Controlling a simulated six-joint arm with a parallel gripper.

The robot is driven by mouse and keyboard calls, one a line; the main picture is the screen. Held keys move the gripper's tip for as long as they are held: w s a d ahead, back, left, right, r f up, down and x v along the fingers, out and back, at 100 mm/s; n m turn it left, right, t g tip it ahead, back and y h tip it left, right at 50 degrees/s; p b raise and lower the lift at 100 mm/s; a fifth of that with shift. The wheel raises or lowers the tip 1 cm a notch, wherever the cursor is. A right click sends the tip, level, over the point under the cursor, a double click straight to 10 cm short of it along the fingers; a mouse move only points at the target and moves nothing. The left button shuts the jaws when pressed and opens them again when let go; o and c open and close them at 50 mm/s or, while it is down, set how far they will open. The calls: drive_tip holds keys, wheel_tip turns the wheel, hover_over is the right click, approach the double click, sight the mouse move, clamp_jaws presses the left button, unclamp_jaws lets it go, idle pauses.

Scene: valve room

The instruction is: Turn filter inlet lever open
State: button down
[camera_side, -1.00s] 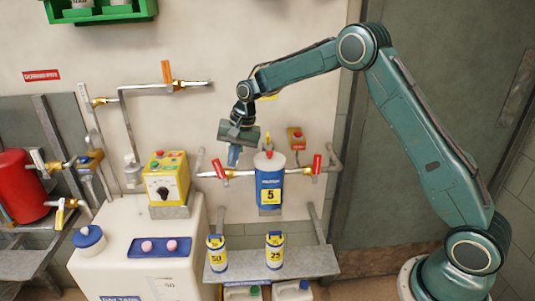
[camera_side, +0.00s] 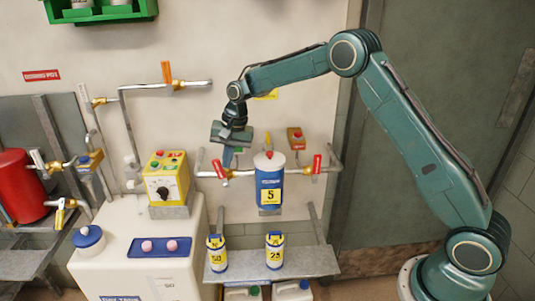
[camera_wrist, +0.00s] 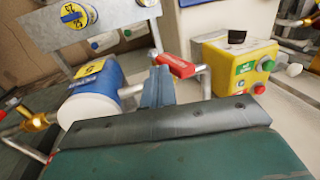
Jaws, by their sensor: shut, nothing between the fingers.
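The blue filter housing (camera_side: 268,190) with a white top and a yellow "5" label hangs on the wall pipe. A red lever (camera_side: 218,169) sits on the brass valve at its left and another red lever (camera_side: 316,164) at its right; both stand roughly upright. No readable tag shows which one is the inlet. My gripper (camera_side: 228,158) is shut and empty, pointing down just beside the left lever. In the wrist view my shut fingers (camera_wrist: 158,88) are close to the red lever (camera_wrist: 177,65), with the filter housing (camera_wrist: 100,88) on the other side. I cannot tell whether they touch.
A yellow control box (camera_side: 168,178) stands on the white tank (camera_side: 135,225) to the left. Two small labelled canisters, "50" (camera_side: 216,252) and "25" (camera_side: 275,250), stand on the grey shelf (camera_side: 315,262) below. A wall box with a red button (camera_side: 296,138) is right of the gripper.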

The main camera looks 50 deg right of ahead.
drive_tip(key=shift+w+a+g+h, duration=0.25)
drive_tip(key=shift+a+g+h, duration=0.05)
idle(0.4)
drive_tip(key=shift+w+a+g+h, duration=0.6)
drive_tip(key=w+a+f, duration=0.2)
drive_tip(key=f, duration=0.1)
drive_tip(key=w+a+f, duration=0.3)
drive_tip(key=shift+w+a, duration=0.1)
idle(0.6)
drive_tip(key=shift+f, duration=0.2)
drive_tip(key=shift+r, duration=0.1)
wheel_tip(320, 180, up, 8)
hover_over(195, 177)
drive_tip(key=s+a, duration=0.3)
drive_tip(key=s, duration=0.1)
drive_tip(key=shift+s+d+r, duration=0.1)
drive_tip(key=shift+s+d, duration=0.05)
drive_tip(key=shift+d, duration=0.1)
